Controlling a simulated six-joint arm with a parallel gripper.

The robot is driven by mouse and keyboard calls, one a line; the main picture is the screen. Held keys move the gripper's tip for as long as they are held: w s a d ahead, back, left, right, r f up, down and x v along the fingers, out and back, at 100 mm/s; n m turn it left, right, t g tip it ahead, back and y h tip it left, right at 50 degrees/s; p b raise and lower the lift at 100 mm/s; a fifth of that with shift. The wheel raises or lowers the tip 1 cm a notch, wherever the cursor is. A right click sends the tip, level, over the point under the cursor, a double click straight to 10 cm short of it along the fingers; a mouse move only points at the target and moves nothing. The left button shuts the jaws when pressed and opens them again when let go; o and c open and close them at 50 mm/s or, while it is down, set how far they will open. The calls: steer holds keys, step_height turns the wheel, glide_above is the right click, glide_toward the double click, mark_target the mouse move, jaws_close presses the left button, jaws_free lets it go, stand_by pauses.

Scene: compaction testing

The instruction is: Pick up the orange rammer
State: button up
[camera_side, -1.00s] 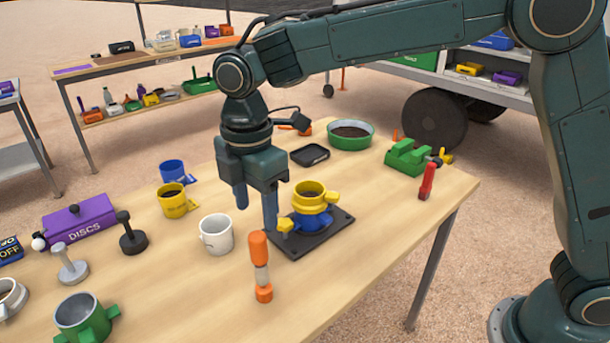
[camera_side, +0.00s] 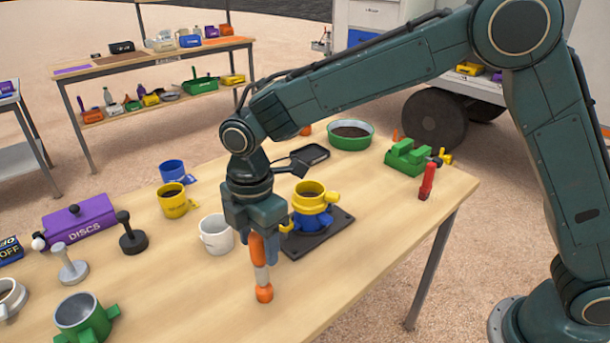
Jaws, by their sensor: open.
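The orange rammer (camera_side: 263,277) stands upright near the front edge of the table, with an orange top, a pale middle section and an orange foot. My gripper (camera_side: 259,254) points down over it, with the rammer's upper part between or just in front of the fingers. One finger shows at the right of the rammer; the other is mostly hidden. The jaws are open, and I cannot tell whether they touch the rammer.
Right behind the gripper, a yellow and blue mould (camera_side: 312,207) stands on a black plate (camera_side: 336,231). A white mug (camera_side: 216,235) is close on the left. A red tool (camera_side: 427,181) and green clamp (camera_side: 408,157) are at the right. The front table around the rammer is clear.

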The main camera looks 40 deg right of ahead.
mark_target(261, 269)
steer(key=shift+f, duration=1.45)
steer(key=shift+c, duration=0.4)
steer(key=shift+w+r, duration=0.1)
jaws_close()
